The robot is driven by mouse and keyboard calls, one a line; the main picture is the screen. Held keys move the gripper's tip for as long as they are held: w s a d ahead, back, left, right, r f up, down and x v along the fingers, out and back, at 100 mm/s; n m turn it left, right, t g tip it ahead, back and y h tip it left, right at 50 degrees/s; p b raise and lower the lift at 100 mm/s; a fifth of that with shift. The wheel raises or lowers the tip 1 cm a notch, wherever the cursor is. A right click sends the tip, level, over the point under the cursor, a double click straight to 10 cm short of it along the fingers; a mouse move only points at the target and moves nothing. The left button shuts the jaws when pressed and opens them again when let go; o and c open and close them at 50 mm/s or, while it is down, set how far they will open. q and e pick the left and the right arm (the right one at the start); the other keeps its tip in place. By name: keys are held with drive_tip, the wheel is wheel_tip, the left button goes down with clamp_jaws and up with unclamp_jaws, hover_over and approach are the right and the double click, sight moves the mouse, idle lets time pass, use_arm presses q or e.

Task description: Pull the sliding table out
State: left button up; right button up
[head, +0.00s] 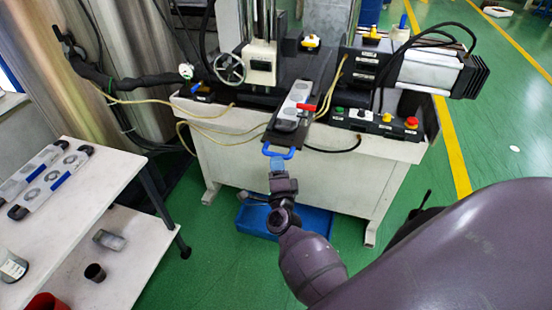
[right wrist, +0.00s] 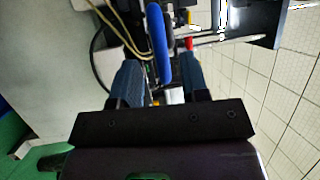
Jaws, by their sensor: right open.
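The sliding table (head: 275,138) is a dark narrow plate that sticks out from the front of the machine. A blue loop handle (head: 278,152) is on its front end. My right gripper (head: 279,161) is just below and in front of this handle. In the right wrist view the blue handle (right wrist: 158,45) shows between and beyond the two blue-padded fingers (right wrist: 160,82). The fingers are open, with a gap on both sides of the handle. I cannot tell whether they touch it. My left gripper is not in view.
A silver mould (head: 293,104) with a red lever lies on the table. A control box (head: 378,122) with coloured buttons stands on the right. A white shelf (head: 95,205) with more moulds (head: 55,180) is on the left. A blue bin (head: 255,222) sits under the machine.

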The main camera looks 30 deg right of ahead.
drive_tip(key=v, duration=0.6)
idle(0.5)
drive_tip(key=a+n+y, duration=0.5)
drive_tip(key=n+y, duration=0.3)
drive_tip(key=n, duration=0.6)
drive_tip(key=s+d+f+n+g, duration=0.1)
drive_tip(key=s+f+n+g, duration=0.2)
drive_tip(key=s, duration=0.5)
drive_tip(key=s+d+f+n+g, duration=0.2)
drive_tip(key=s+f+n, duration=0.3)
drive_tip(key=s, duration=0.3)
drive_tip(key=shift+s+d+f+n+g+y, duration=0.25)
drive_tip(key=shift+d+f+n+g+y, duration=0.15)
drive_tip(key=shift+n, duration=0.4)
